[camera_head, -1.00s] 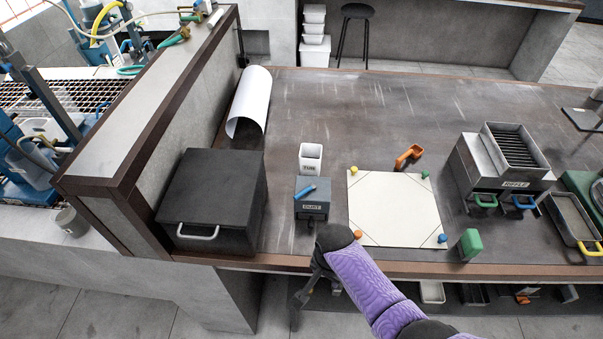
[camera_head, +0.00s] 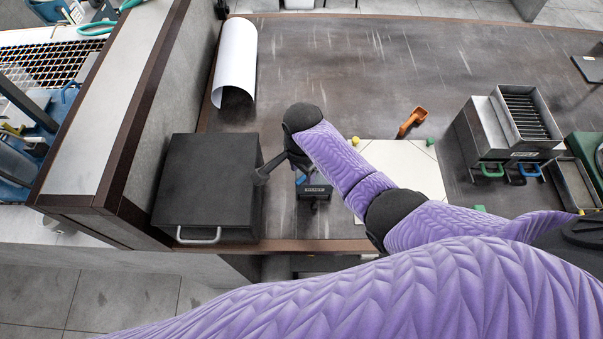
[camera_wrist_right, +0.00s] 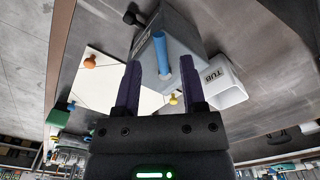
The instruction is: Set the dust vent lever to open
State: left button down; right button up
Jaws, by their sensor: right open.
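The dust vent is a small grey box (camera_head: 314,191) with a dark label, on the bench beside the black box. Its blue lever (camera_head: 300,180) is mostly hidden by my arm in the head view. In the right wrist view the blue lever (camera_wrist_right: 160,50) stands out from the face of the grey box (camera_wrist_right: 186,36). My right gripper (camera_wrist_right: 160,92) is open, and the lever's end shows between its two dark fingers; I cannot tell whether they touch it. In the head view the right gripper (camera_head: 280,170) is above and left of the vent. My left gripper is not in view.
A black box (camera_head: 207,185) with a handle stands close on the left. The white TUB container (camera_wrist_right: 222,84) is beside the vent. A white sheet (camera_head: 412,170) lies to the right, partly under my arm. A grey RIFFLE unit (camera_head: 480,135) stands farther right.

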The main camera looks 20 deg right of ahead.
notch_tip(320, 180, down, 3)
jog(key=shift+r+b, duration=0.2)
jog(key=shift+b, duration=0.15)
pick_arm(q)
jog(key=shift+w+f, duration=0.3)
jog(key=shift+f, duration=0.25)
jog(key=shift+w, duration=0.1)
pick_arm(e)
grip_shut()
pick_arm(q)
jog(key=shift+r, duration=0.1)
pick_arm(e)
jog(key=shift+r, duration=0.1)
